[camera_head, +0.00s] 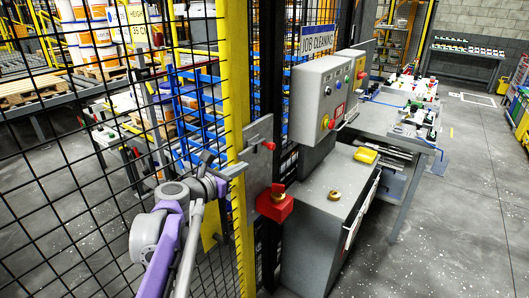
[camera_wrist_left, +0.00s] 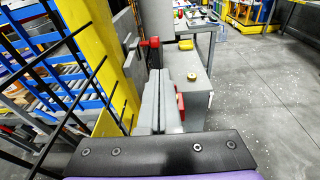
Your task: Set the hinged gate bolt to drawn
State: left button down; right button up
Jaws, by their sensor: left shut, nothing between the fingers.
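The bolt (camera_head: 268,145) has a red knob and sits on a grey plate (camera_head: 259,170) fixed at the yellow gate post (camera_head: 237,90). In the left wrist view the bolt's red knob (camera_wrist_left: 150,42) sticks out to the right, beyond my fingertips. My left gripper (camera_head: 237,170) is in front of the mesh by the yellow post, left of and a little below the knob. In the left wrist view its grey fingers (camera_wrist_left: 159,88) are shut together and empty, apart from the knob. My right gripper is not in view.
A control box (camera_head: 325,95) and a grey cabinet (camera_head: 325,195) stand to the right. Black mesh (camera_head: 90,190) fills the left. Open floor (camera_head: 450,220) lies at the right.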

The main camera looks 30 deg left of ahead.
pick_arm(q)
jog(key=shift+w+a+r+n, duration=0.1)
jog(key=shift+a+r+n, duration=0.15)
jog(key=shift+a+n, duration=0.15)
jog(key=p, duration=0.1)
send_near(272, 145)
jog(key=w, duration=0.2)
jog(key=w+f, duration=0.1)
jog(key=w, duration=0.1)
jog(key=w+f, duration=0.1)
jog(key=w, duration=0.1)
jog(key=shift+w+a, duration=0.1)
jog(key=w, duration=0.2)
jog(key=w+p, duration=0.1)
jog(key=w, duration=0.2)
jog(key=shift+w+d, duration=0.2)
jog(key=shift+d, duration=0.05)
jog(key=shift+s+r, duration=0.1)
jog(key=shift+r, duration=0.05)
jog(key=shift+s, duration=0.1)
